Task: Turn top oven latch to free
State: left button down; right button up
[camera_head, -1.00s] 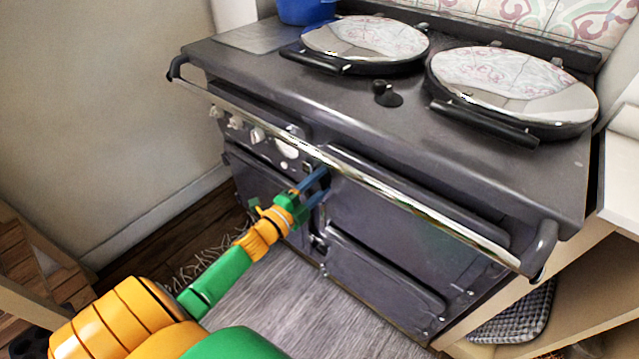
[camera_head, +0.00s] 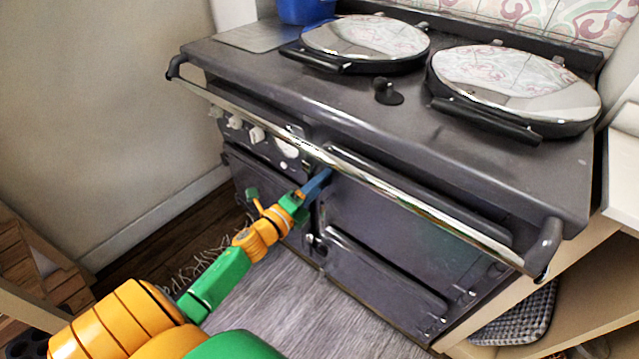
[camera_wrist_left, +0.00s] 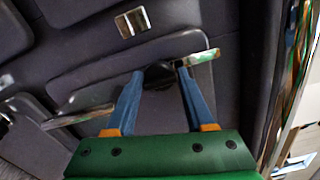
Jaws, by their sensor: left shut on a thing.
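The top oven door (camera_head: 405,215) is a dark grey panel under the front rail and looks shut. My left gripper (camera_head: 325,176) reaches the upper left edge of this door, with its blue fingers on the top oven latch. In the head view the fingers hide most of that latch. In the left wrist view my left gripper (camera_wrist_left: 158,73) has a finger on each side of the dark latch part (camera_wrist_left: 157,77) and is shut on it. A pale metal bar (camera_wrist_left: 200,58) shows beside the right fingertip. My right gripper is not in view.
A chrome rail (camera_head: 400,195) runs along the range's front, just above my left gripper. The lower oven door (camera_head: 385,275) has its own latch (camera_head: 316,242) below. Two round lids (camera_head: 365,40) sit on top. The floor in front is clear.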

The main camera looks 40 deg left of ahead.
pick_arm(q)
jog(key=shift+c, duration=1.7)
grip_release()
jog(key=s, duration=0.7)
jog(key=shift+a, duration=0.3)
